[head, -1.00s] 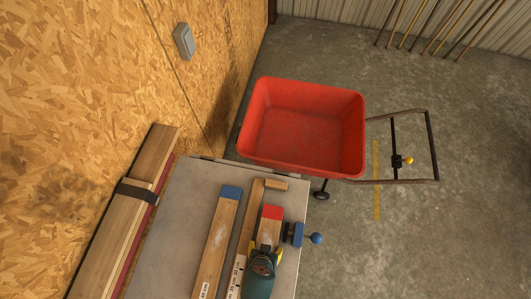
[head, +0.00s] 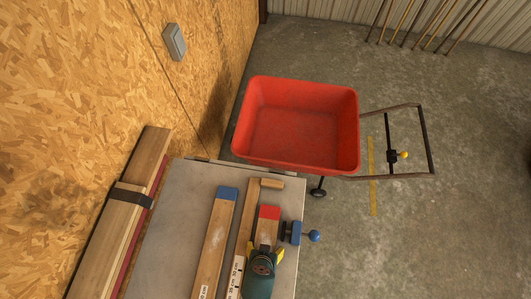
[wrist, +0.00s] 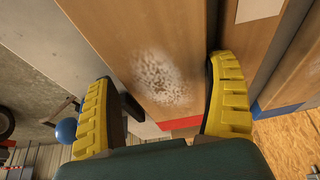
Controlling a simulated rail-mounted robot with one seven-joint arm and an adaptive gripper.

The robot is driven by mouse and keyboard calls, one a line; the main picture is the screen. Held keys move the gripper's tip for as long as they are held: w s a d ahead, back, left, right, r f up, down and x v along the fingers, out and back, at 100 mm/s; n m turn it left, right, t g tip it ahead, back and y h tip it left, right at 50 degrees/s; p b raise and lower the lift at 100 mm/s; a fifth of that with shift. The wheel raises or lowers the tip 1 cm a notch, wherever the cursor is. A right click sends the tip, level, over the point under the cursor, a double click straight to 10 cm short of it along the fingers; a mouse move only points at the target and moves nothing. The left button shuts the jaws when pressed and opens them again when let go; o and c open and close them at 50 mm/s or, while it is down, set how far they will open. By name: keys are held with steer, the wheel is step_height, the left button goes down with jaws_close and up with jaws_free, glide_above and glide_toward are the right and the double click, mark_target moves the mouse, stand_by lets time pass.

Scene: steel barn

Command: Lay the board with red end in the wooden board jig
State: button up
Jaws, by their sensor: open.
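The board with red end (head: 267,231) lies lengthwise on the grey bench top, its red end pointing away from me. The wooden board jig (head: 247,220) is a long strip with a scale and a short end block (head: 272,183). The board lies right of the strip, and a gap shows between its red end and the block. My gripper (head: 264,249) is open over the board. In the wrist view my yellow fingers (wrist: 160,75) are apart on either side of the board (wrist: 150,60), near its red end. Contact cannot be told.
A board with blue end (head: 214,240) lies left of the jig. A blue clamp with a ball knob (head: 291,233) sits close right of the red end. Strapped planks (head: 125,205) lie along the chipboard wall. A red cart (head: 298,125) stands beyond the bench (head: 170,240).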

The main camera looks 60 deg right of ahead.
steer(key=shift+w+a+r, duration=0.15)
steer(key=shift+w+r, duration=0.15)
steer(key=shift+r, duration=0.2)
steer(key=p+v, duration=0.2)
steer(key=v, duration=1)
steer(key=w+a+r+n+t+y, duration=0.1)
steer(key=w+a+r+n+t, duration=0.15)
steer(key=w+r, duration=0.35)
steer(key=w+a+r+n+t+y, duration=0.1)
steer(key=w+a+r+t+y, duration=0.15)
steer(key=w+r, duration=0.35)
steer(key=w+d+r+n+t, duration=0.1)
steer(key=w+r+t, duration=0.2)
steer(key=w+r, duration=0.3)
steer(key=w+d+r+n+t, duration=0.1)
steer(key=w+r+n+t, duration=0.2)
steer(key=r, duration=0.5)
steer(key=d+r+n+t, duration=0.1)
steer(key=d+r+t, duration=0.1)
steer(key=r, duration=0.8)
steer(key=s+d+r+n+t, duration=0.1)
steer(key=r+t, duration=0.3)
steer(key=r, duration=0.6)
steer(key=d+r+n+t, duration=0.3)
steer(key=r, duration=0.7)
steer(key=shift+s+d, duration=0.2)
